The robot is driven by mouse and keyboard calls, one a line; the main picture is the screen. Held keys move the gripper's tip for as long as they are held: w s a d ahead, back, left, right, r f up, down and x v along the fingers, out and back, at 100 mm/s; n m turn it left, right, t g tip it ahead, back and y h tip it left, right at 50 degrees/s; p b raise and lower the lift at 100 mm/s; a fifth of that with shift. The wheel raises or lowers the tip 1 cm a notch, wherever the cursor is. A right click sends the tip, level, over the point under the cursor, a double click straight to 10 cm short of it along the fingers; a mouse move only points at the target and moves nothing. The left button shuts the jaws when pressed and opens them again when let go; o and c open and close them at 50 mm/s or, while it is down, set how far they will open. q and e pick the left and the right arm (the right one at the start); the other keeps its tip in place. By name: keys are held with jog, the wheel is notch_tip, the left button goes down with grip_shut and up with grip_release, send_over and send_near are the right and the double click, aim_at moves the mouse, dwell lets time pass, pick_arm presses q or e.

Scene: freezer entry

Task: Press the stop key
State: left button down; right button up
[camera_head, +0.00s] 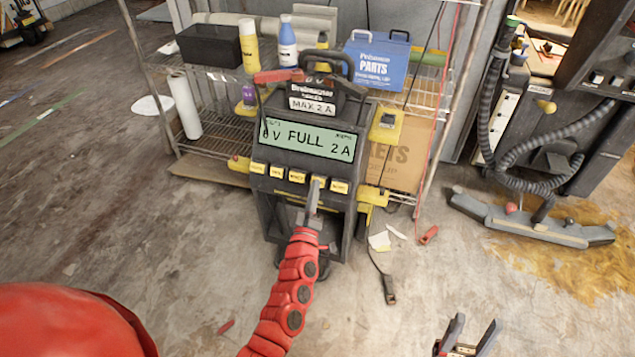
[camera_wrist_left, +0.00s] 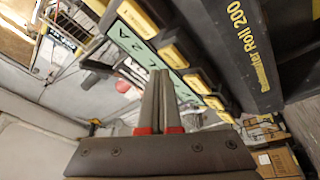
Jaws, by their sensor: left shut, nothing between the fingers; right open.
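A dark battery charger (camera_head: 290,215) stands in front of the wire shelf. Its green display (camera_head: 308,140) reads "V FULL 2A". Below the display is a row of several yellow keys (camera_head: 297,176); their labels are too small to read, so I cannot tell which is the stop key. My left gripper (camera_head: 317,183) is shut and empty, its tips at the second key from the right, partly hiding it. Contact is unclear. In the left wrist view the shut fingers (camera_wrist_left: 160,72) point at the yellow keys (camera_wrist_left: 196,83) and display. My right gripper (camera_head: 475,323) is open and empty at the bottom edge.
The wire shelf (camera_head: 216,140) behind holds a blue parts box (camera_head: 375,62), bottles and a black box (camera_head: 209,45). A cable with a dark plug (camera_head: 389,290) lies on the floor. A hose machine (camera_head: 540,130) stands at right. The floor at left is mostly clear.

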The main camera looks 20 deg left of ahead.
pick_arm(q)
jog(key=shift+f, duration=0.1)
dwell(0.4)
jog(key=shift+w+f+b, duration=0.15)
jog(key=shift+w+b, duration=0.2)
jog(key=shift+w+f+b, duration=0.2)
jog(key=shift+w+b, duration=0.15)
jog(key=shift+b, duration=0.1)
dwell(0.5)
jog(key=shift+s+r, duration=0.1)
dwell(0.3)
jog(key=shift+s+r+p, duration=0.4)
jog(key=shift+s+p, duration=0.2)
jog(key=s+p, duration=0.1)
jog(key=s+r+p, duration=0.1)
jog(key=s, duration=0.1)
jog(key=s+r+p, duration=0.1)
jog(key=shift+s+a+r, duration=0.1)
jog(key=shift+s+r, duration=0.05)
jog(key=shift+r, duration=0.1)
